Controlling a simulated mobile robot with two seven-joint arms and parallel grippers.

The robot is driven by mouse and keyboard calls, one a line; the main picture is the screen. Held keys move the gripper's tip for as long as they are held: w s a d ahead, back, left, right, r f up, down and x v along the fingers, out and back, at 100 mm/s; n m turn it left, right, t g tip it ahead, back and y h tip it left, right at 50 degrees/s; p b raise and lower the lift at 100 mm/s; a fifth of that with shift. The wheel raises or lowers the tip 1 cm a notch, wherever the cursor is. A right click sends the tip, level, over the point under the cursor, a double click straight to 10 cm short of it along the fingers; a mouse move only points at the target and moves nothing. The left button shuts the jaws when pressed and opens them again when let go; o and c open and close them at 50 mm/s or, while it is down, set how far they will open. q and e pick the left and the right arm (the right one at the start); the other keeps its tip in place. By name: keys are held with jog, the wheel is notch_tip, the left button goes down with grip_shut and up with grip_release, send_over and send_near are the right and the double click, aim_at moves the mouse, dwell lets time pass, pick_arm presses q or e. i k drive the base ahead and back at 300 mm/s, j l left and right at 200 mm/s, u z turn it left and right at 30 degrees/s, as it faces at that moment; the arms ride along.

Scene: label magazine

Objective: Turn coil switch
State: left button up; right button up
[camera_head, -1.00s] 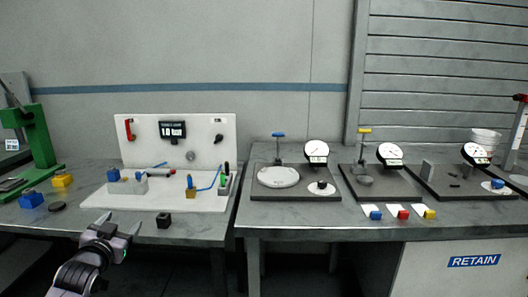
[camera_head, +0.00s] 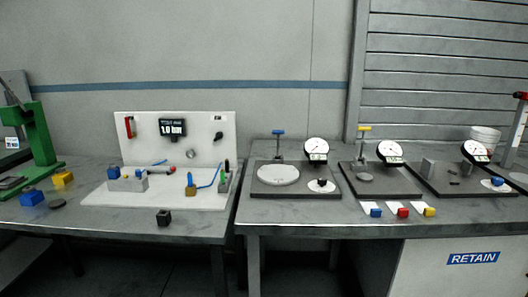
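A white upright panel (camera_head: 145,150) with a white base board (camera_head: 130,203) stands on the left table. The panel carries a red lever (camera_head: 129,127), a dark display (camera_head: 172,128) reading 1.0 bar, a round grey knob (camera_head: 191,154) and a small black switch-like part (camera_head: 218,136) at its right. No label shows which part is the coil switch. On the base are a grey block with a blue part (camera_head: 128,183), a brass-coloured part with a blue top (camera_head: 190,189) and an upright part with green and black (camera_head: 224,182). Neither of my grippers is in view.
A black cube (camera_head: 163,217) sits near the left table's front edge. Blue (camera_head: 32,198) and yellow (camera_head: 63,179) blocks and a green press (camera_head: 42,150) are at left. Dial gauge stands (camera_head: 316,150) fill the right table. The left table's front strip is mostly clear.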

aim_at(219, 134)
jog(key=i+j+z, duration=0.35)
jog(key=j+z, duration=0.2)
jog(key=i+j+z, duration=0.25)
jog(key=j, duration=0.15)
jog(key=k, duration=0.1)
